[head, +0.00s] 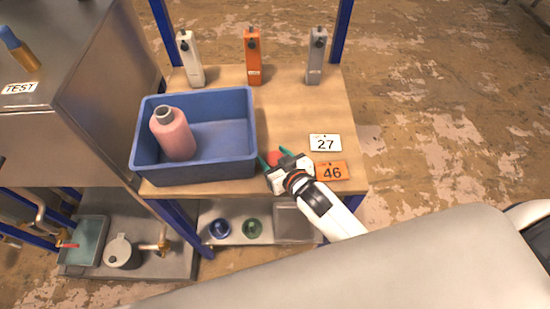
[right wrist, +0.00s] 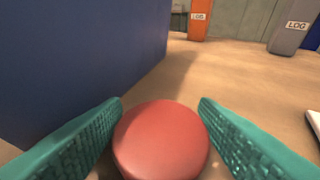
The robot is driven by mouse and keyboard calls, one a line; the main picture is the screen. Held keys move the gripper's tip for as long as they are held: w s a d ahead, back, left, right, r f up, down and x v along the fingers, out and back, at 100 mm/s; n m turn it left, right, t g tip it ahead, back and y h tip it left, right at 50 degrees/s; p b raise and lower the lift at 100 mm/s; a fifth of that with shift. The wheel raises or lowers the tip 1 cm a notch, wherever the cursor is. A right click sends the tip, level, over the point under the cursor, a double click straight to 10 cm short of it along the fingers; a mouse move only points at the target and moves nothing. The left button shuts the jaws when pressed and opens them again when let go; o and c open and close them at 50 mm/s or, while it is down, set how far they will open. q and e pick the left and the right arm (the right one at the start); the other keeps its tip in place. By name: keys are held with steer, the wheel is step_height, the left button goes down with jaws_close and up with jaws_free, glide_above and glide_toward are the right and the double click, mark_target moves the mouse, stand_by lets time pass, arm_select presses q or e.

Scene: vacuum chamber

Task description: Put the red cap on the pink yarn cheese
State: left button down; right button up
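The pink yarn cheese (head: 172,137) stands in the left part of a blue bin, slightly tilted in the picture, with a grey open neck on top. The red cap (head: 273,157) is just right of the bin, low over the wooden table. My right gripper (head: 275,157) has its green fingers on both sides of the cap. In the right wrist view the red cap (right wrist: 161,140) fills the space between the two fingers, which appear to touch its sides. Whether the cap rests on the table is hidden. My left gripper is not in view.
The blue bin's wall (head: 205,172) stands close left of my right gripper. Number cards 27 (head: 325,143) and 46 (head: 332,171) lie to the right. The table's middle is clear.

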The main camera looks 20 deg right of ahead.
mark_target(275, 158)
steer(key=c, duration=0.6)
steer(key=shift+o, duration=0.2)
step_height(275, 158, up, 18)
